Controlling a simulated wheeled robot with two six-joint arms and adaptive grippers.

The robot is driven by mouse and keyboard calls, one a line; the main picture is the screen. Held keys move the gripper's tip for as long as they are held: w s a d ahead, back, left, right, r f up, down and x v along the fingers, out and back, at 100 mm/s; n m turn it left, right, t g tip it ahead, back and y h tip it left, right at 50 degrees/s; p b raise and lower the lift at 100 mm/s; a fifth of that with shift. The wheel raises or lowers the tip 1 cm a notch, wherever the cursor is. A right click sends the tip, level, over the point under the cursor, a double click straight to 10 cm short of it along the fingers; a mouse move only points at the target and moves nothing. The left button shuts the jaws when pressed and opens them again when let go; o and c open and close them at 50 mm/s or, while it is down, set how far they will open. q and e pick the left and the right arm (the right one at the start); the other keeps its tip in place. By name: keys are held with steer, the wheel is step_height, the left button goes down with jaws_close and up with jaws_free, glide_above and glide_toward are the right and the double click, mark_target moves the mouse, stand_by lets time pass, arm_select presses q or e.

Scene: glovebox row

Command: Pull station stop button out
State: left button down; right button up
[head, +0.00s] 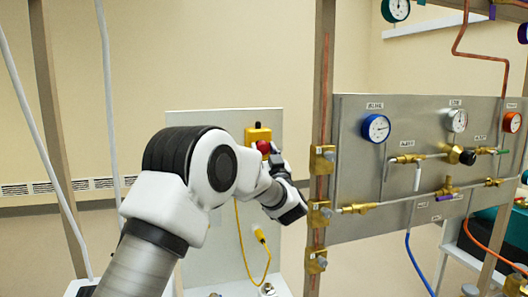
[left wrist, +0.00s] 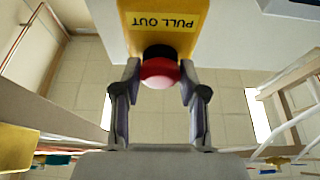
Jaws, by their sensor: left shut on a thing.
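The stop button is a red mushroom knob (head: 264,147) on a yellow box (head: 258,133), fixed to a pale upright panel (head: 210,122). In the left wrist view the red knob (left wrist: 160,71) sits on a black collar, below a yellow label reading "PULL OUT" (left wrist: 165,22), which appears upside down. My left gripper (left wrist: 160,76) has a finger on each side of the knob and is shut on it. In the head view my left gripper (head: 276,160) is at the knob and partly hides it. My right gripper is not in view.
A grey gauge panel (head: 350,180) with brass valves and a blue gauge (head: 376,128) stands to the right, close to my left gripper. A brown upright post (head: 322,60) stands between. A yellow cable (head: 243,245) hangs below the box.

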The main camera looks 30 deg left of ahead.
arm_select(q)
steer(key=shift+s+d+f, duration=0.15)
steer(key=shift+d+f, duration=0.05)
steer(key=shift+s+d+b, duration=0.25)
steer(key=shift+d+b, duration=0.05)
steer(key=shift+b, duration=0.05)
steer(key=shift+s+d+r, duration=0.15)
steer(key=shift+d, duration=0.05)
steer(key=c, duration=1.1)
jaws_free()
steer(key=shift+a, duration=0.1)
steer(key=o, duration=0.5)
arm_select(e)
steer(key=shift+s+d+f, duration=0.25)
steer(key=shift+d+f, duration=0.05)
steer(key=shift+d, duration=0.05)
arm_select(q)
steer(key=shift+s+d, duration=0.1)
steer(key=shift+d, duration=0.1)
